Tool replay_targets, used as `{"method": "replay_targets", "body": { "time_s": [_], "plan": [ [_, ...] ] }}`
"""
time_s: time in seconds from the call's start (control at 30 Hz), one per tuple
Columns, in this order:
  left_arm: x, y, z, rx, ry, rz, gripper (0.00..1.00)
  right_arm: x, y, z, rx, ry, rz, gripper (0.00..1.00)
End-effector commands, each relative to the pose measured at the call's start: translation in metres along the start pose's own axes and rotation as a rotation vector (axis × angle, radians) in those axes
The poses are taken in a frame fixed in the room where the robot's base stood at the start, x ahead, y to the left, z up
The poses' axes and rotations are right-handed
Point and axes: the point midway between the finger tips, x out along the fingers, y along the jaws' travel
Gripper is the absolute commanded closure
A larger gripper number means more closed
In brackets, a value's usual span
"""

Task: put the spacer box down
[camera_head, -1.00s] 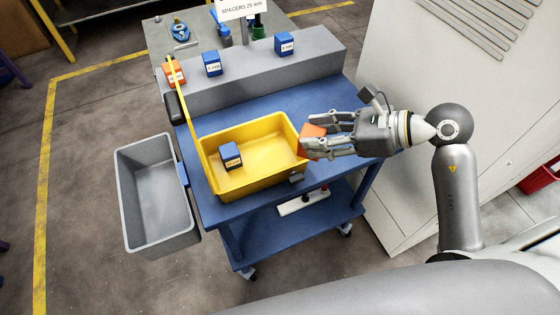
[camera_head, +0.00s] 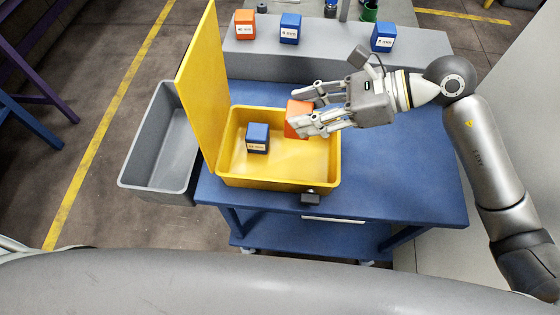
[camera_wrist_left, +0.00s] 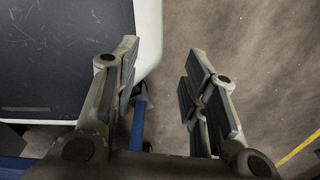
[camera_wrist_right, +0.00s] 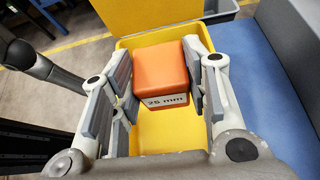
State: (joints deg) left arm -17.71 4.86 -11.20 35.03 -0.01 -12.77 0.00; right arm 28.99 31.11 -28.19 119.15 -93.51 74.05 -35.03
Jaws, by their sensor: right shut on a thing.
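The orange spacer box (camera_head: 296,114) is in my right gripper (camera_head: 304,112), over the right part of the open yellow bin (camera_head: 331,165). In the right wrist view the orange box (camera_wrist_right: 160,70) sits between the two fingers (camera_wrist_right: 160,85), its label reading 25 mm, with yellow bin floor below. Whether it touches the bin floor I cannot tell. A blue spacer box (camera_head: 257,138) stands inside the bin, left of the orange one. My left gripper (camera_wrist_left: 165,95) is open and empty in the left wrist view, away from the bin.
The yellow lid (camera_head: 203,90) stands upright at the bin's left side. A grey tote (camera_head: 153,184) hangs left of the blue cart (camera_head: 405,195). On the grey ledge (camera_head: 335,45) stand an orange box (camera_head: 245,24) and two blue boxes (camera_head: 290,28). The cart top right of the bin is clear.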

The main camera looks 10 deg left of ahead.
Motion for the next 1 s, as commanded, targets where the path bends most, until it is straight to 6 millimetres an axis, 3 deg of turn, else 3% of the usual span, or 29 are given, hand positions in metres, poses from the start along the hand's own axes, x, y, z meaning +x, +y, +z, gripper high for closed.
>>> {"method": "replay_targets", "body": {
  "time_s": [0.23,0.5,0.83,1.0],
  "plan": [
    [0.007,0.000,-0.004,0.001,0.007,0.000,0.60,0.020,0.003,-0.015,-0.017,0.000,0.041,0.85],
    [0.002,0.004,-0.021,0.003,0.034,0.004,0.60,0.043,0.003,-0.055,-0.018,-0.002,0.042,0.85],
    [-0.001,0.006,-0.018,0.003,0.027,0.008,0.60,0.062,0.003,-0.088,-0.018,-0.003,0.041,0.85],
    [-0.001,0.006,-0.014,0.003,0.022,0.008,0.60,0.065,0.002,-0.095,-0.022,-0.002,0.040,0.85]
  ]
}}
